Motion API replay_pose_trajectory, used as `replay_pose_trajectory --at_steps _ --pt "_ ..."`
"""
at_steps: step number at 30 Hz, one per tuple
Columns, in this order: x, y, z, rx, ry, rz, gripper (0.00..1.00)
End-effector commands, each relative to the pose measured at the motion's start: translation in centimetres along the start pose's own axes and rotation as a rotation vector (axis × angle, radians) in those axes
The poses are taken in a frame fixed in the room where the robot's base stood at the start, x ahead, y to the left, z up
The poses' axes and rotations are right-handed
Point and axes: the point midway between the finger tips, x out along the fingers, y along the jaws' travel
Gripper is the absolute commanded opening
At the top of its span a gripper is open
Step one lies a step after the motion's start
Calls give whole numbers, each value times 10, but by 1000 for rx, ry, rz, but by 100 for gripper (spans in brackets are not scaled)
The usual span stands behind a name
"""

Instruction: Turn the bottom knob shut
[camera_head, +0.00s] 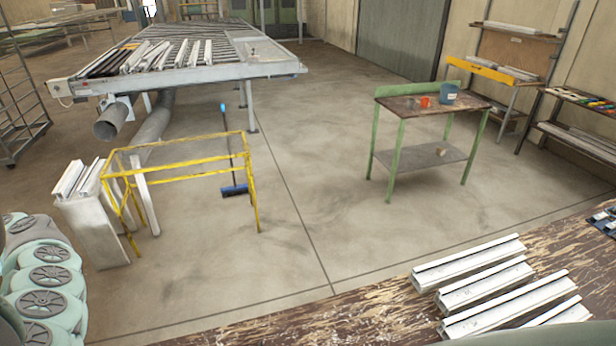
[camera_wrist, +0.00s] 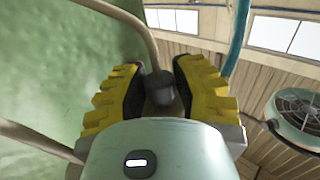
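In the wrist view, my gripper (camera_wrist: 158,68) has yellow and black ridged fingers that stand apart. A small dark round knob (camera_wrist: 160,88) shows between the fingers, near their tips. A narrow gap seems to remain on each side of it, so the gripper looks open around the knob; contact is hard to judge. A worn green surface (camera_wrist: 45,60) fills the left side. I see only this one knob and cannot tell whether it is the bottom one. The head view shows neither the knob nor the gripper.
In the wrist view, a beige bent tube (camera_wrist: 135,22) passes close to the fingers and a fan (camera_wrist: 300,110) is at the right. In the head view, white profiles (camera_head: 485,280) lie on a worn bench (camera_head: 320,325); a green table (camera_head: 395,103) stands beyond open floor.

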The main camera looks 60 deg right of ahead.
Motion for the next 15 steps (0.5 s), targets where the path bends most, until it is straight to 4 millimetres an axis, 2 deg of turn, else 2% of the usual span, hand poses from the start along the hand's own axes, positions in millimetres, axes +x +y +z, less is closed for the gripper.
replay_pose_trajectory --at_steps 1,9,15 --pt "-1 0 0 -1 0 2 34" --pt "-1 1 0 -1 -1 3 59" --pt "0 1 0 0 -1 3 59"
